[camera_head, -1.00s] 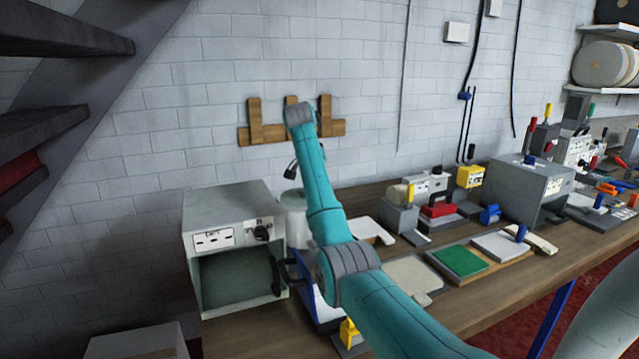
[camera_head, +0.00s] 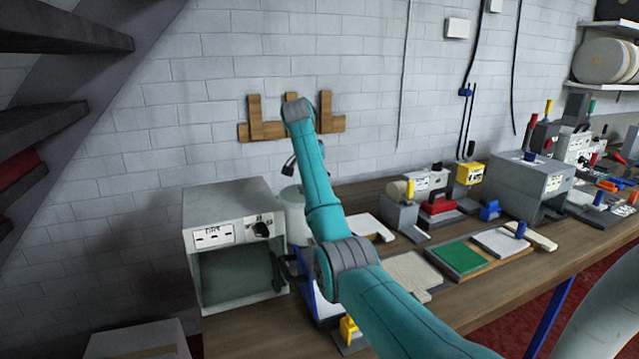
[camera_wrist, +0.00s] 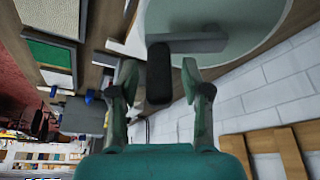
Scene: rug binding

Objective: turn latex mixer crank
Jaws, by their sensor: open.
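The latex mixer shows in the wrist view as a large round grey-green top (camera_wrist: 220,28). Its crank is a grey bar (camera_wrist: 192,42) with a dark upright handle (camera_wrist: 160,72). My gripper (camera_wrist: 160,80) is open, with one finger on each side of the dark handle. The handle lies between the fingers, with visible gaps; I cannot tell whether either finger touches it. In the head view, the mixer is a pale grey cylinder (camera_head: 292,212) beside the oven, partly hidden behind my arm. My gripper there is mostly hidden by the arm.
A grey oven (camera_head: 226,197) with an open front stands left of the mixer. A wooden rack (camera_head: 255,131) is on the wall behind. A green mat (camera_head: 458,257) and several small machines fill the bench to the right.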

